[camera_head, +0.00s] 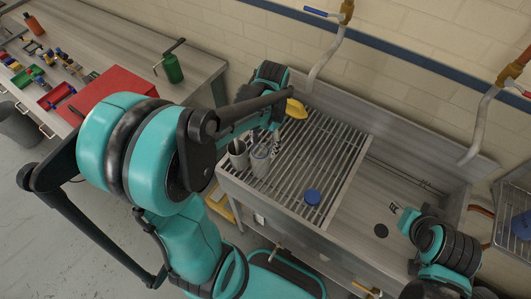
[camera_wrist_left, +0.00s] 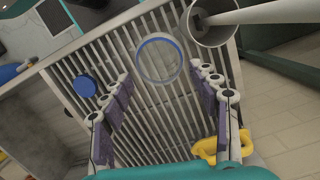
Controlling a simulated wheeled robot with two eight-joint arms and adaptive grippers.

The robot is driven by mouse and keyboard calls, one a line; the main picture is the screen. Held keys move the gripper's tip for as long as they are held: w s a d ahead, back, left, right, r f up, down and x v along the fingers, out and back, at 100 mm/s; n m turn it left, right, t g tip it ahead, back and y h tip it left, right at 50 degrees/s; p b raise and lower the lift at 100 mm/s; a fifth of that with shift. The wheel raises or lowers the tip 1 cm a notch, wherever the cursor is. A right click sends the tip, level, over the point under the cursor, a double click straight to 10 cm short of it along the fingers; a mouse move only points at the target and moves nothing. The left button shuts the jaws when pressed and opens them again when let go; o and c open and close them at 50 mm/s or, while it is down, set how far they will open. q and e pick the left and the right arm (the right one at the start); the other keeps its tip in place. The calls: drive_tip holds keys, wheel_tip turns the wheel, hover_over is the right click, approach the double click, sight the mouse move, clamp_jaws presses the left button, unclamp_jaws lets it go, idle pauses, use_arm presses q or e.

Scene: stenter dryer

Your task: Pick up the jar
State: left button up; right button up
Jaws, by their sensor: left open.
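The jar (camera_head: 260,161) looks clear with a blue rim and stands on the slatted draining rack (camera_head: 330,150). In the left wrist view the jar (camera_wrist_left: 160,60) is seen from above, just beyond my left fingertips. A round blue lid (camera_head: 312,197) lies on the rack apart from it; it also shows in the left wrist view (camera_wrist_left: 86,86). My left gripper (camera_head: 276,140) is above the rack, close to the jar. In its wrist view its fingers (camera_wrist_left: 162,88) are spread wide with nothing between them. My right gripper (camera_head: 398,210) is over the sink basin, small and partly seen.
A metal cup (camera_head: 238,153) with something pale in it stands right beside the jar, also in the wrist view (camera_wrist_left: 205,35). A yellow object (camera_head: 296,108) lies at the rack's back edge. The sink basin (camera_head: 395,185) is to the right. The rack around the lid is clear.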

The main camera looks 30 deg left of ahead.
sight(261, 163)
use_arm(q)
drive_tip(key=f+b, duration=0.1)
drive_tip(key=f, duration=0.2)
drive_tip(key=s+f+b, duration=0.1)
drive_tip(key=f, duration=0.3)
drive_tip(key=f+b, duration=0.1)
drive_tip(key=f, duration=0.2)
drive_tip(key=shift+s+a+f+b, duration=0.25)
drive_tip(key=shift+a+f+b, duration=0.1)
use_arm(e)
drive_tip(key=f, duration=0.1)
drive_tip(key=s+f, duration=0.1)
drive_tip(key=f, duration=0.1)
drive_tip(key=shift+a+f, duration=0.15)
drive_tip(key=shift+f, duration=0.15)
use_arm(q)
drive_tip(key=c, duration=0.8)
drive_tip(key=shift+r, duration=0.15)
